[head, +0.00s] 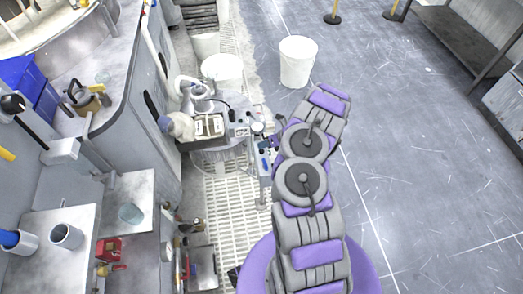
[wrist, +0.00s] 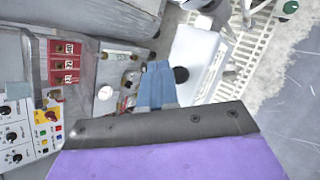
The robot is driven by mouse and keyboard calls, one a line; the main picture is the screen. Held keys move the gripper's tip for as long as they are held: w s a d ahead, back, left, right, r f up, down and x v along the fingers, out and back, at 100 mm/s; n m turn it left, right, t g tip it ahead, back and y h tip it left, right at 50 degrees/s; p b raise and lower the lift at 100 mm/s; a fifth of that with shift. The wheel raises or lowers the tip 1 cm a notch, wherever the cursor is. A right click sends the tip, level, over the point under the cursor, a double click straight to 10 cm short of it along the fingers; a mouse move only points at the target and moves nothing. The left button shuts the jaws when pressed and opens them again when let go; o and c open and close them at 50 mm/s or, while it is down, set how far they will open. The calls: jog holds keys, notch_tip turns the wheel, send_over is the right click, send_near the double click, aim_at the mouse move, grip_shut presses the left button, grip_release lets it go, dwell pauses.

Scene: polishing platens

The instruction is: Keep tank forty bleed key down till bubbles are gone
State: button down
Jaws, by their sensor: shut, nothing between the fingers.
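Whether the fingers touch anything I cannot tell. I cannot make out which part is the tank forty bleed key, and no bubbles are visible. In the head view my arm partly hides the area beside the small grey control unit (head: 240,131).
Red-labelled modules (wrist: 65,65) and a dial panel (wrist: 15,135) lie left of the gripper. A white bucket (head: 297,62) stands on the floor at the back. Grey benches (head: 130,205) line the left. The floor (head: 420,160) at right is clear.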

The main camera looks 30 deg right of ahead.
aim_at(264, 151)
jog(key=shift+r+p, duration=1.55)
jog(key=shift+r, duration=0.75)
jog(key=shift+f, duration=0.1)
